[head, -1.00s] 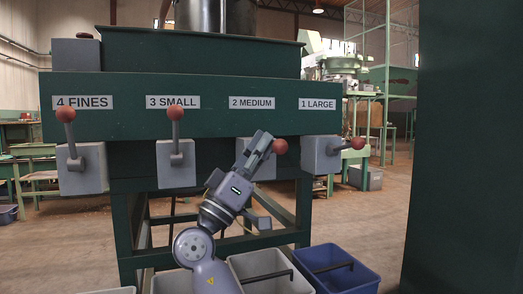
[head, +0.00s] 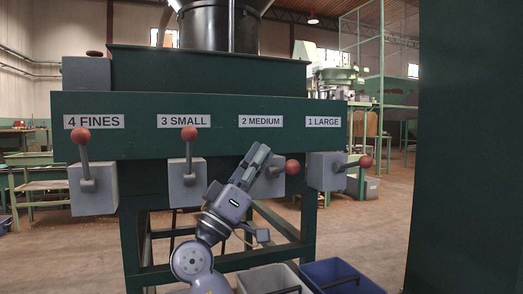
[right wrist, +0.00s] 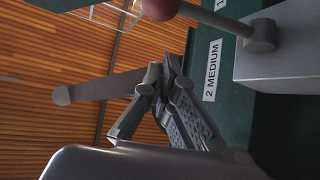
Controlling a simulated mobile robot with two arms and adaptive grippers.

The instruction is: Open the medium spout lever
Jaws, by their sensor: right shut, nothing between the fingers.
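The medium spout lever has a red ball knob (head: 292,167) pointing to the right of its grey box (head: 268,187), below the "2 MEDIUM" label (head: 261,121). My right gripper (head: 260,153) is in front of this box and hides the lever's pivot and most of its rod. Its fingers are shut and empty, left of the knob. In the right wrist view, the knob (right wrist: 160,8) is at the top edge and the rod (right wrist: 215,18) runs to the pivot (right wrist: 260,35), apart from the fingers (right wrist: 166,78). My left gripper is not in view.
The fines (head: 82,135) and small (head: 189,133) knobs stand upright. The large knob (head: 365,161) points right. A grey bin (head: 270,280) and a blue bin (head: 340,275) stand below. A dark green post (head: 465,150) fills the right side.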

